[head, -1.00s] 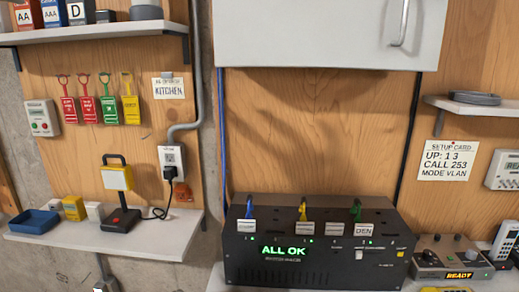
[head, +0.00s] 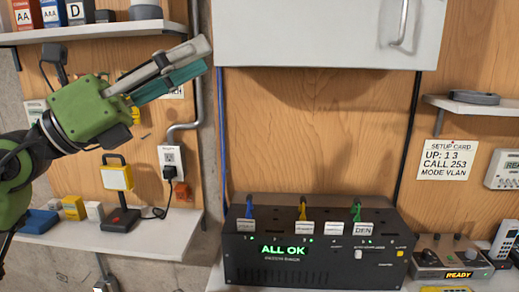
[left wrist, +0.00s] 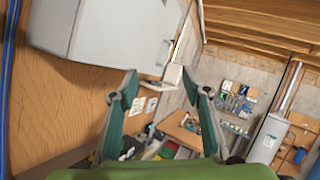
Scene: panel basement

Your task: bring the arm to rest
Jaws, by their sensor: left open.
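My left arm comes in from the left in the head view. Its green gripper (head: 183,72) is raised in front of the left wood panel, pointing right and slightly up, and holds nothing that I can see. In the left wrist view my left gripper (left wrist: 163,90) has its two teal-padded fingers spread wide apart with nothing between them. It hides most of the colored tags on the panel in the head view. My right gripper shows in neither view.
A grey cabinet (head: 320,30) hangs right of the gripper. A black box (head: 315,262) showing ALL OK stands below it. The upper shelf (head: 90,32) is just above the arm. The lower shelf (head: 165,232) bears a lamp (head: 118,178) and a blue tray (head: 38,221).

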